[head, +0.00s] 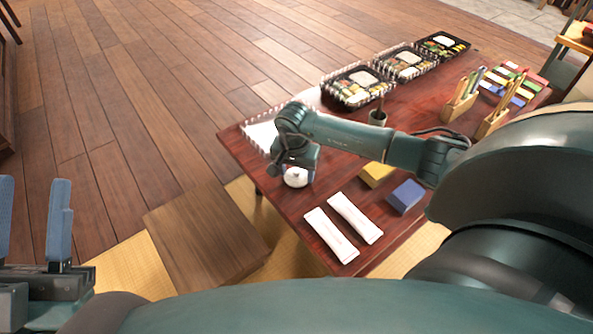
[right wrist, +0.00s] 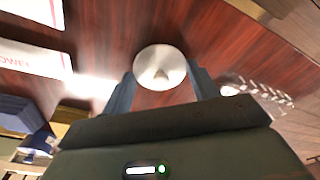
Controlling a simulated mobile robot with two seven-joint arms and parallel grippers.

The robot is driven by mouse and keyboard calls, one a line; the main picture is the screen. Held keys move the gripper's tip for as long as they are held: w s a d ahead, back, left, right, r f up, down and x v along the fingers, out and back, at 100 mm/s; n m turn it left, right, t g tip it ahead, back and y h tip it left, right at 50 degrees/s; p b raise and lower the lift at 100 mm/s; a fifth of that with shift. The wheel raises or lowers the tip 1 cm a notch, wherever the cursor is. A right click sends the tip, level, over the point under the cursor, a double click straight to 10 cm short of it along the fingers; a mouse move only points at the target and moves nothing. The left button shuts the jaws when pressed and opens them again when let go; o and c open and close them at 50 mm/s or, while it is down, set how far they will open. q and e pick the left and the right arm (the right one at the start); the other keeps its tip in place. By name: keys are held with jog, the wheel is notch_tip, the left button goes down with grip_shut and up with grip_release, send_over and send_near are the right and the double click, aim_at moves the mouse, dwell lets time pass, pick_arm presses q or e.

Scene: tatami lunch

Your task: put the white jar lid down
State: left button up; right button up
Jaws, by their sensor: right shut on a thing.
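The white jar lid (head: 296,179) is round with a small knob and is near the left part of the dark red table (head: 262,160). My right gripper (head: 303,166) is shut on it. In the right wrist view the lid (right wrist: 160,66) sits between the two blue fingertips (right wrist: 162,84), its knob facing the camera. I cannot tell whether the lid touches the table or hangs just above it. My left gripper (head: 34,184) is open and empty at the lower left, away from the table.
Two white packets (head: 354,218) lie at the table's near edge, beside a yellow block (head: 377,174) and a blue block (head: 405,196). Lunch trays (head: 357,86) line the far side. Wooden holders (head: 459,105) stand right. A wooden bench (head: 205,235) is left of the table.

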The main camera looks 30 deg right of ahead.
aim_at(295, 181)
jog(key=o, duration=1)
jog(key=shift+f, duration=0.1)
jog(key=shift+c, duration=0.2)
pick_arm(q)
jog(key=shift+r, duration=0.1)
jog(key=shift+r, duration=0.1)
pick_arm(e)
jog(key=shift+r+p, duration=0.4)
jog(key=shift+r, duration=0.1)
pick_arm(q)
notch_tip(295, 181, down, 6)
jog(key=s+n+g+y+p, duration=0.1)
jog(key=n+g+y+p, duration=0.1)
jog(key=n+y+p, duration=0.2)
jog(key=shift+d+n+y+p, duration=0.2)
jog(key=shift+n+y+p, duration=0.1)
jog(key=shift+p, duration=0.2)
pick_arm(e)
notch_tip(295, 181, up, 11)
jog(key=a, duration=0.1)
jog(key=shift+s+r, duration=0.15)
jog(key=shift+s, duration=0.3)
